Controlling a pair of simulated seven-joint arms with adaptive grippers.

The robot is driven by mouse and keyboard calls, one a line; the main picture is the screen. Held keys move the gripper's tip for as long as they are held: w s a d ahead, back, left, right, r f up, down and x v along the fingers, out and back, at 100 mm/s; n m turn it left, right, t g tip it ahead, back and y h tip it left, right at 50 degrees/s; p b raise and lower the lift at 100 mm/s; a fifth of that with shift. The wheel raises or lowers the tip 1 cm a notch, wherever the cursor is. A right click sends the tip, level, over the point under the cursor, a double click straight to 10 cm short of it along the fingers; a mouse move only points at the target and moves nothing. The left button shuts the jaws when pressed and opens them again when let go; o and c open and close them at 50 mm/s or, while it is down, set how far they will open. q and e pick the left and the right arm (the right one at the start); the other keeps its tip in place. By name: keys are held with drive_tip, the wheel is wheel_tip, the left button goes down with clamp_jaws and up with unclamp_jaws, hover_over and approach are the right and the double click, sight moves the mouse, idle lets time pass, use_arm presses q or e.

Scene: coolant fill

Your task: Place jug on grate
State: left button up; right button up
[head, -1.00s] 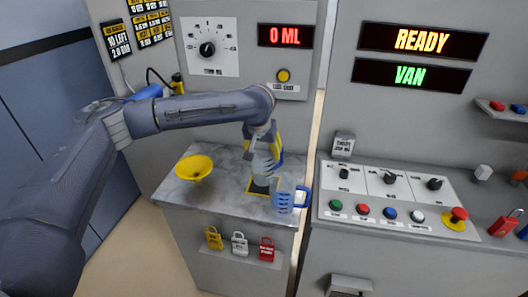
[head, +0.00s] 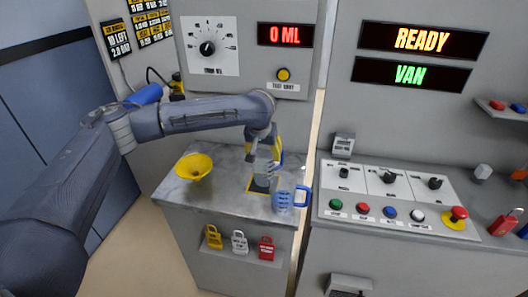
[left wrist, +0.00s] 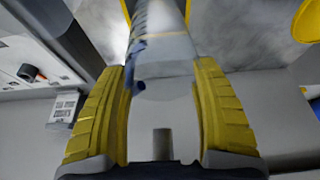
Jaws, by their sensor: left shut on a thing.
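My left gripper (head: 263,155) points down at the grate and is shut on a clear jug. In the left wrist view the jug (left wrist: 165,52) shows as a pale, see-through body with blue marks, between the yellow fingers (left wrist: 160,85). The grate (head: 251,189), a dark square with a yellow border, lies on the grey counter below the gripper, which partly hides it. I cannot tell whether the jug touches the grate. A blue-marked vessel with a blue handle (head: 303,196) stands on the counter right of the grate. My right gripper is not in view.
A yellow funnel (head: 194,168) sits on the counter (head: 218,197) left of the grate. A control panel (head: 395,195) with knobs and buttons borders the counter's right side. Several padlocks (head: 239,242) hang on the counter front. The dispenser display (head: 285,35) reads 0 ML.

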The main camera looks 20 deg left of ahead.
use_arm(q)
drive_tip(key=shift+s+f, duration=0.1)
drive_tip(key=shift+f, duration=0.15)
drive_tip(key=o, duration=1.5)
drive_tip(key=shift+f, duration=0.15)
drive_tip(key=shift+s, duration=0.1)
drive_tip(key=shift+r, duration=0.55)
drive_tip(key=v, duration=1.2)
drive_tip(key=shift+w+r, duration=0.25)
drive_tip(key=shift+r, duration=0.05)
